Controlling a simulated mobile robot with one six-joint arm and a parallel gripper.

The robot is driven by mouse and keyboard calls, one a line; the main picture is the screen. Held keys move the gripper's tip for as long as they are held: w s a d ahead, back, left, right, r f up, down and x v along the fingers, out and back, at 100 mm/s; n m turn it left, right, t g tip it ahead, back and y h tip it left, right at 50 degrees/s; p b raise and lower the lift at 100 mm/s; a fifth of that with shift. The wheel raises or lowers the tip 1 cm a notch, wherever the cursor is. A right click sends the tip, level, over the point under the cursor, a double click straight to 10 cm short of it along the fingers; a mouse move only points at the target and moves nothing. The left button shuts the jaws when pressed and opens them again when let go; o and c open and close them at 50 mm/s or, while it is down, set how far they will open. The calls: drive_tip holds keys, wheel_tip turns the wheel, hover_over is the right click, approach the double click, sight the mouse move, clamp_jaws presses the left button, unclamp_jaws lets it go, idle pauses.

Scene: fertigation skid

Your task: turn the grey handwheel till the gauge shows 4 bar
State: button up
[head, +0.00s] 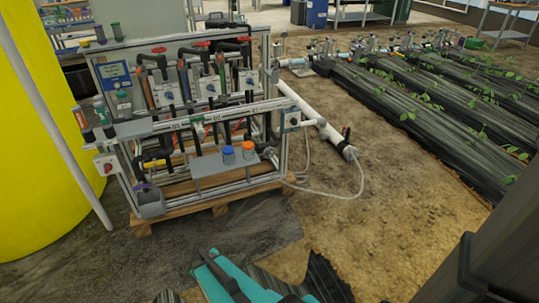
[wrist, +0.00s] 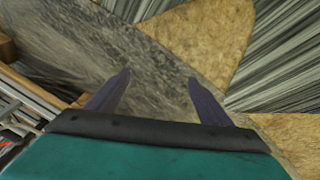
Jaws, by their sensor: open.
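The fertigation skid (head: 195,125) stands on a wooden pallet left of centre in the head view, with red-handled valves along its upper pipes. I cannot pick out the grey handwheel or a readable gauge dial among its small fittings. My gripper (wrist: 158,78) shows in the wrist view with its two dark fingers apart and nothing between them. It is over bare floor, clear of the skid. A teal part of my arm shows at the bottom of the head view, in front of the skid.
A large yellow tank (head: 40,150) and a slanting grey pole (head: 55,125) stand left of the skid. Blue-capped and orange-capped bottles (head: 248,151) sit on its front shelf. A white pipe (head: 310,115) and a thin hose (head: 345,196) lie to its right. Planted rows (head: 430,100) lie beyond.

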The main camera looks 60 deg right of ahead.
drive_tip(key=w+d+r+t+h, duration=0.1)
drive_tip(key=w+d+r, duration=0.1)
drive_tip(key=d, duration=0.5)
drive_tip(key=w+d+r+t+h, duration=0.1)
drive_tip(key=w+d+r+t, duration=0.1)
drive_tip(key=d, duration=0.5)
drive_tip(key=n+t+h, duration=0.4)
drive_tip(key=t+h, duration=0.1)
drive_tip(key=t, duration=0.4)
approach(269, 154)
drive_tip(key=v, duration=0.4)
drive_tip(key=shift+w+r+p, duration=0.2)
drive_tip(key=shift+w+p, duration=0.05)
drive_tip(key=shift+p, duration=0.2)
drive_tip(key=shift+w, duration=0.1)
drive_tip(key=shift+d+b+x, duration=0.25)
drive_tip(key=shift+b+x, duration=0.7)
drive_tip(key=shift+x, duration=5.9)
drive_tip(key=shift+f, duration=0.1)
